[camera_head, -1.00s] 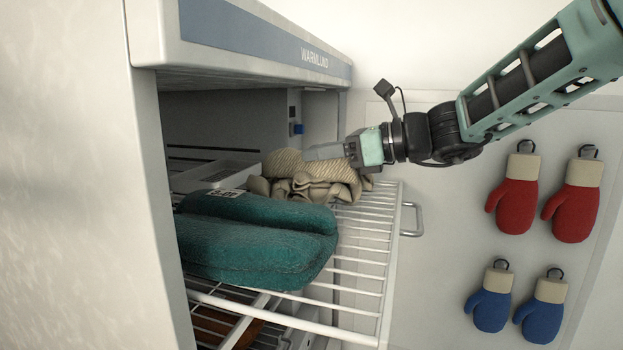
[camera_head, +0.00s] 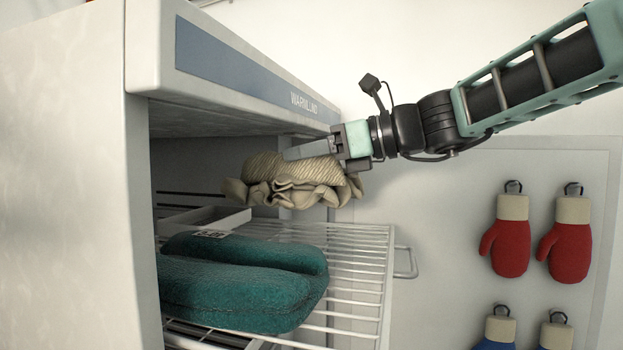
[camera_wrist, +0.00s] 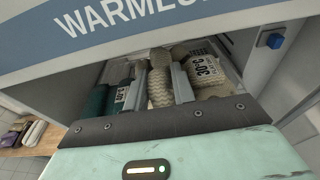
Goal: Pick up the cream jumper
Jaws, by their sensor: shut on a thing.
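The cream jumper (camera_head: 292,182) is a ribbed, bunched knit. In the head view it hangs from my gripper (camera_head: 310,151), clear above the wire shelf, near the cabinet opening. My gripper comes in from the right and is shut on the jumper. In the wrist view the jumper (camera_wrist: 160,84) shows between the two fingers, with a printed tag (camera_wrist: 207,68) beside it.
A folded teal garment (camera_head: 240,283) lies on the pulled-out wire shelf (camera_head: 355,262). A pale tray (camera_head: 205,219) sits behind it. The cabinet's top (camera_head: 240,65) overhangs close above the jumper. Red mittens (camera_head: 512,235) and blue mittens hang on the right.

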